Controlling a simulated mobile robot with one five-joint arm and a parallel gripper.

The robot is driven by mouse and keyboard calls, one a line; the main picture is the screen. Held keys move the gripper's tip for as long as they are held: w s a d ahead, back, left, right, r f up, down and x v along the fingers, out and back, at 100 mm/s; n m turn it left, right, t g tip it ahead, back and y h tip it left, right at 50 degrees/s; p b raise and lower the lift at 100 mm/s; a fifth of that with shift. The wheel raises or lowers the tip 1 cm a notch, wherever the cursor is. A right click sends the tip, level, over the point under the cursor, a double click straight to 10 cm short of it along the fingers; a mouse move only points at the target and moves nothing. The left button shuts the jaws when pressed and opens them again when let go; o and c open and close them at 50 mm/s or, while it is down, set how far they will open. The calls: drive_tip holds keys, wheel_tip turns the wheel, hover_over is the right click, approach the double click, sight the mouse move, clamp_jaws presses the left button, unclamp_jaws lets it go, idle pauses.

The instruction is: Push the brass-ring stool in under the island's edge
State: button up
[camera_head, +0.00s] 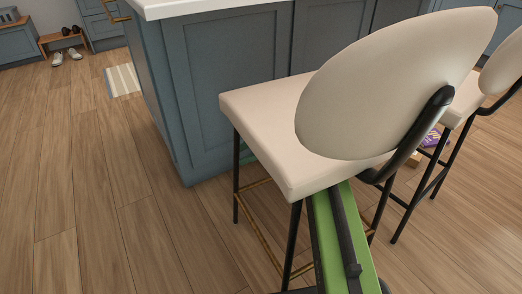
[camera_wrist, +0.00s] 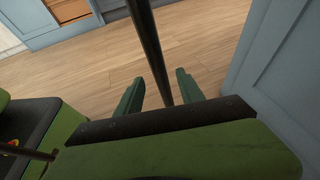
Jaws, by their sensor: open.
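The brass-ring stool (camera_head: 258,100) has a cream seat, a round cream back and black legs joined by a brass ring (camera_head: 262,236). It stands upright at the near side of the island (camera_head: 225,55), its seat overlapping the island's side in the head view. My green arm reaches in under the seat, which hides most of its far end. In the wrist view my gripper (camera_wrist: 160,88) is open, with a dark leg (camera_wrist: 150,45) running between its two green fingers. I cannot tell whether either finger touches it. A blue-grey island panel (camera_wrist: 275,65) is close on the right.
A second cream stool (camera_head: 463,100) stands at the right, with a purple item (camera_head: 431,139) on the floor near it. The wooden floor (camera_head: 80,200) at left is clear. A striped mat (camera_head: 122,80), shoes (camera_head: 66,57) and a low bench (camera_head: 60,40) are farther back.

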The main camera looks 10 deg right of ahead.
sight(236, 157)
drive_tip(key=b+x, duration=0.1)
drive_tip(key=x, duration=0.2)
drive_tip(key=shift+a+f, duration=0.2)
clamp_jaws()
drive_tip(key=shift+s, duration=0.15)
idle(1.2)
